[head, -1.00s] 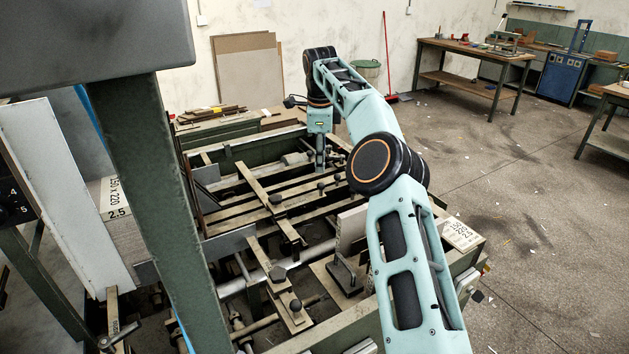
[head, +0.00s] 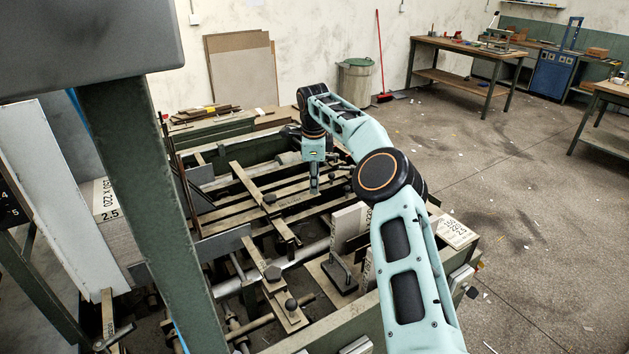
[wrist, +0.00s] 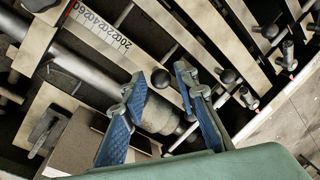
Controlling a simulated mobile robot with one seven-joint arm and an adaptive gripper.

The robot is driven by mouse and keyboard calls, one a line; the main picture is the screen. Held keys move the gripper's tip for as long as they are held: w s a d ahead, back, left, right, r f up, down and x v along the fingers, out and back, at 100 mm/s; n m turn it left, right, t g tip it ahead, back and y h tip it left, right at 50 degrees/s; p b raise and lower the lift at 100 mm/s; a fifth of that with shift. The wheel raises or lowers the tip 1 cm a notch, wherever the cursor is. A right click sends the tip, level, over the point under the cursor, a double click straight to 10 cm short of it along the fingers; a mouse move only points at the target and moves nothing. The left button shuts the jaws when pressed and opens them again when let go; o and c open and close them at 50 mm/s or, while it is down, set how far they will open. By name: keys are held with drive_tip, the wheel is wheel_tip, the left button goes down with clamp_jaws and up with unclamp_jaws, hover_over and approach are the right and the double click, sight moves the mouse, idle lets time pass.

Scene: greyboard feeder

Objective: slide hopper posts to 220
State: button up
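The hopper holds long pale bars with round black knobs, including a knob (head: 270,198) left of my gripper in the head view. My gripper (head: 314,186) points down over the bars at the hopper's middle right. In the wrist view, the two blue fingers (wrist: 160,77) are spread apart, with a black knob showing between their tips. I cannot tell whether they touch it. A pale scale (wrist: 103,36) with printed numbers, 220 and 240 among them, lies at the upper left, with a red mark at its end. Which post the red mark belongs to is unclear.
A green frame post (head: 150,200) crosses the left. The floor to the right is mostly clear.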

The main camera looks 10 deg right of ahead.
sight(301, 198)
clamp_jaws()
drive_tip(key=shift+a, duration=0.1)
drive_tip(key=shift+a+b, duration=0.2)
drive_tip(key=shift+b, duration=0.15)
drive_tip(key=shift+s+a+b, duration=0.3)
drive_tip(key=shift+a+b, duration=0.1)
drive_tip(key=shift+a, duration=0.3)
drive_tip(key=shift+s+a+b, duration=0.3)
drive_tip(key=shift+a+b, duration=0.15)
drive_tip(key=shift+a, duration=0.2)
drive_tip(key=shift+s+a+b, duration=0.3)
drive_tip(key=shift+a+b, duration=0.1)
drive_tip(key=shift+a, duration=0.3)
drive_tip(key=shift+o, duration=1.6)
unclamp_jaws()
